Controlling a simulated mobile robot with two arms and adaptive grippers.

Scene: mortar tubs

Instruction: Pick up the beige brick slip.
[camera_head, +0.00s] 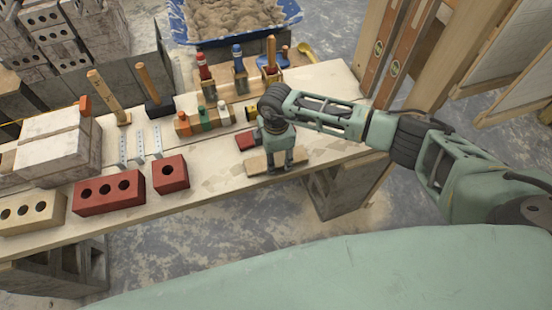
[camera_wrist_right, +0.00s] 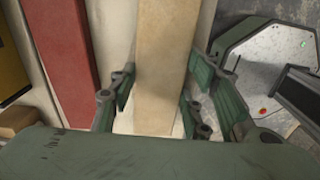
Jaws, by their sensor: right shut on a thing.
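The beige brick slip (camera_head: 255,165) lies flat along the table near its front edge, under my right gripper (camera_head: 277,163). In the right wrist view the slip (camera_wrist_right: 168,50) runs between the two fingers of the right gripper (camera_wrist_right: 160,100). The fingers are shut on its long sides. In the head view the gripper points down and hides the middle of the slip. No gap between slip and table can be made out. My left gripper is not in view.
A red slip (camera_head: 246,140) lies just left of the gripper. Red bricks (camera_head: 108,193) and a cream brick (camera_head: 32,212) stand farther left on the table (camera_head: 215,175). Bottles, trowels and hammers stand behind. Wooden boards with spirit levels (camera_head: 390,55) rise at the right.

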